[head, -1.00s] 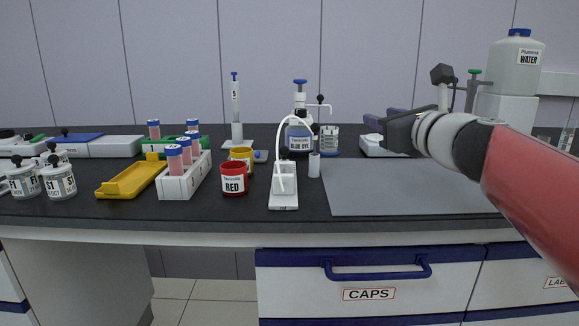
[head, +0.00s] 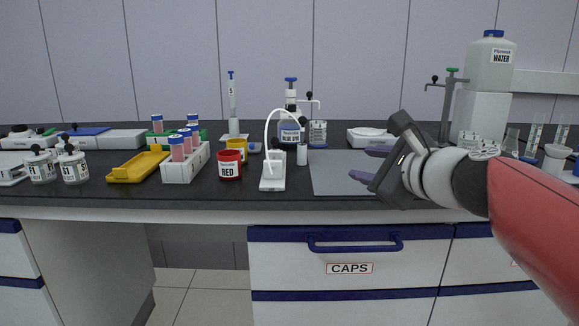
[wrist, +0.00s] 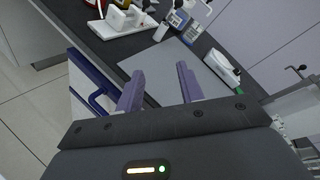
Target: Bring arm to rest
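My gripper (head: 366,165) is at the right end of the head view, over the front part of the grey mat (head: 335,178). Its purple fingers point left and stand apart, with nothing visible between them. In the wrist view the two purple fingers (wrist: 158,90) are also apart, with the bench edge and the mat (wrist: 165,68) beyond them. My arm reaches in from the lower right and hides the right part of the mat.
Left of the mat stand a white stand with a curved tube (head: 272,172), a red jar (head: 230,165) and a white tube rack (head: 186,163). A white scale (head: 370,138) and a water container (head: 489,65) are behind. The closed CAPS drawer (head: 349,268) is below the bench top.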

